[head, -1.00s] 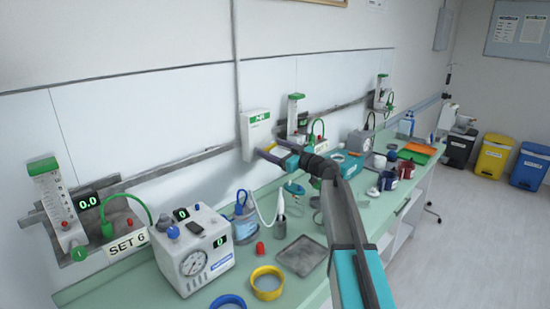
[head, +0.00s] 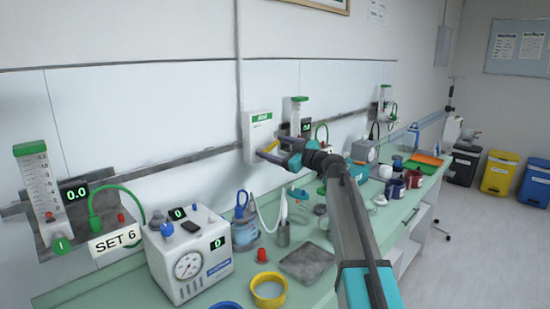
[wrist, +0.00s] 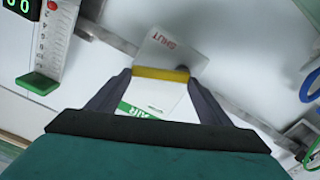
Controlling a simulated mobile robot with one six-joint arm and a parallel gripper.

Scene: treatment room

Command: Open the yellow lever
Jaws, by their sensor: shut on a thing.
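The yellow lever (wrist: 160,74) is a short bar in front of a white wall box (head: 257,135) with a green label. In the wrist view it spans the space between the two dark fingers of my gripper (wrist: 160,78), and their tips are at its two ends. A grey plate (wrist: 165,50) marked SHUT shows just beyond the lever. The green AIR label shows on the near side of the lever. In the head view, my gripper (head: 269,153) is at the box, shut on the lever (head: 270,146), which is small and partly hidden there.
A grey wall rail (head: 190,158) runs behind the box. A flowmeter (head: 40,195) is at left. Open floor lies at right.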

